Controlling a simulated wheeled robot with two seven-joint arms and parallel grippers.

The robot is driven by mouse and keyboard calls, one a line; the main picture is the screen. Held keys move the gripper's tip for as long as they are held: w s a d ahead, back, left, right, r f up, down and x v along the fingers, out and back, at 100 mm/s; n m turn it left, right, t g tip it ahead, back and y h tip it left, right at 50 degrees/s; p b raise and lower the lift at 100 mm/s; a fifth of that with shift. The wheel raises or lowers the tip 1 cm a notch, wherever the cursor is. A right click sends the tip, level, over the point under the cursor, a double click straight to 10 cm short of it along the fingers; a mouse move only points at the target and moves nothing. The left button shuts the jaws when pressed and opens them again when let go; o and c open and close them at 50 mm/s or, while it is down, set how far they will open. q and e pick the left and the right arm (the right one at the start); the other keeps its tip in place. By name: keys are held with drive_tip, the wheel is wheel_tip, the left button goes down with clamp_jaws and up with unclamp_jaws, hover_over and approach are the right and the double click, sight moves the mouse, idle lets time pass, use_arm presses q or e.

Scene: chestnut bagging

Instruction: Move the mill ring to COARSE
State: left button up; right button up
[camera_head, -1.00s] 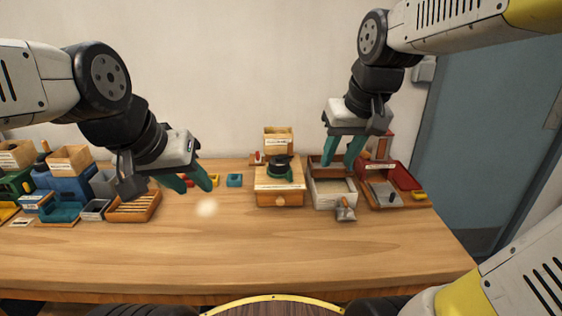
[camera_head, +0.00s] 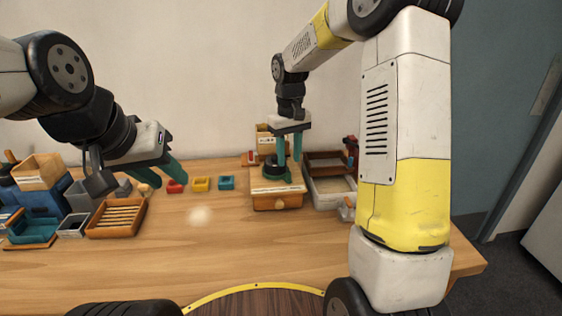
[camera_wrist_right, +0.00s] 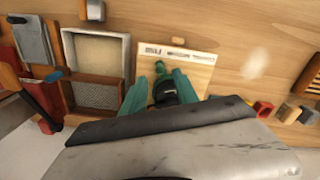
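The mill (camera_head: 277,201) is a wooden box on the table with a dark green ring (camera_head: 271,178) and black hub on top. In the right wrist view the mill's top (camera_wrist_right: 196,68) shows a row of small labels, too blurred to read, and a green pointer (camera_wrist_right: 160,67) below the left one. The black hub (camera_wrist_right: 165,92) lies between my right gripper's fingers. My right gripper (camera_head: 289,171) points down over the mill, its fingers apart on either side of the hub; contact is unclear. My left gripper (camera_head: 176,168) is open and empty above the table at left.
A pale tray (camera_head: 330,193) stands right of the mill, and a wooden box (camera_head: 266,132) behind it. A slatted wooden tray (camera_head: 117,218) is further left. The front table is clear.

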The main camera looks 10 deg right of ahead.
drive_tip(key=shift+f, duration=2.35)
drive_tip(key=shift+c, duration=0.5)
clamp_jaws()
